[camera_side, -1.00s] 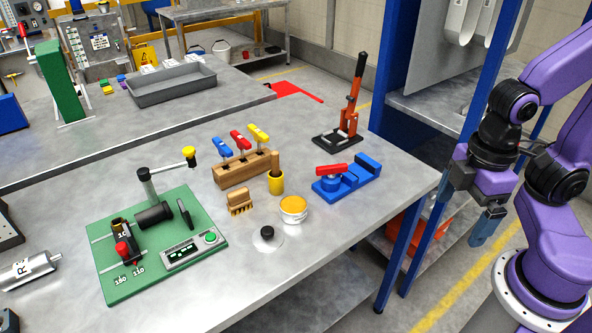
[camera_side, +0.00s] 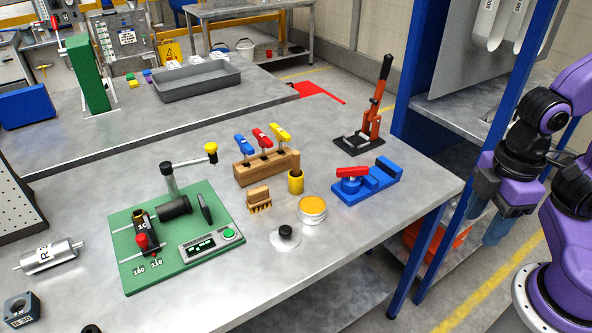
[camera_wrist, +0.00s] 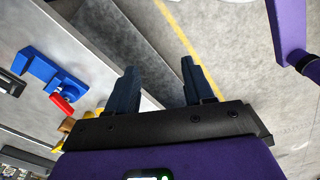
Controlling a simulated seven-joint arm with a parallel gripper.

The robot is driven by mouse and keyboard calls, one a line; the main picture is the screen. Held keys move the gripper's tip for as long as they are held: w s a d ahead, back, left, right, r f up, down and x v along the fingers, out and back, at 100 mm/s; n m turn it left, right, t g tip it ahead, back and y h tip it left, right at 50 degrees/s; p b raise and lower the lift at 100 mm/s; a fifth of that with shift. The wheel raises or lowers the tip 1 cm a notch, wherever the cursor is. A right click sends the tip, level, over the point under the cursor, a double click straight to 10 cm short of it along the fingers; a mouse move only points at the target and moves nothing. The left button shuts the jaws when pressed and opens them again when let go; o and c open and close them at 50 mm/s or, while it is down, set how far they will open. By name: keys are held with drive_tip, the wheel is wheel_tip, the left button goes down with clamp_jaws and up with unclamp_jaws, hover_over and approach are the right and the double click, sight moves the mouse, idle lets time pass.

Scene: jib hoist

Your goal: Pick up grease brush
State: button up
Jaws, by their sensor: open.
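A small wooden brush (camera_side: 259,200) with pale bristles underneath stands on the grey metal bench, left of a tin of orange-yellow grease (camera_side: 312,209). A yellow cup (camera_side: 296,184) with a brown round piece in its top stands just behind them; I cannot tell whether that piece is a brush handle.
A wooden rack (camera_side: 267,168) with coloured-handled tools stands behind the cup. A blue fixture with a red handle (camera_side: 367,184) and an orange lever press (camera_side: 366,125) stand to the right. A green fixture board (camera_side: 176,236) is left. Blue posts (camera_side: 455,225) stand between bench and arm.

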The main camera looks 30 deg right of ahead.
drive_tip(key=w+a+r+n, duration=0.2)
drive_tip(key=w+a+r, duration=0.2)
drive_tip(key=w+a, duration=0.5)
drive_tip(key=r+n, duration=0.1)
drive_tip(key=n, duration=0.7)
hover_over(296, 151)
wheel_tip(296, 151, down, 11)
drive_tip(key=shift+s+d+r, duration=0.1)
drive_tip(key=shift+d, duration=0.05)
drive_tip(key=shift+f, duration=2.85)
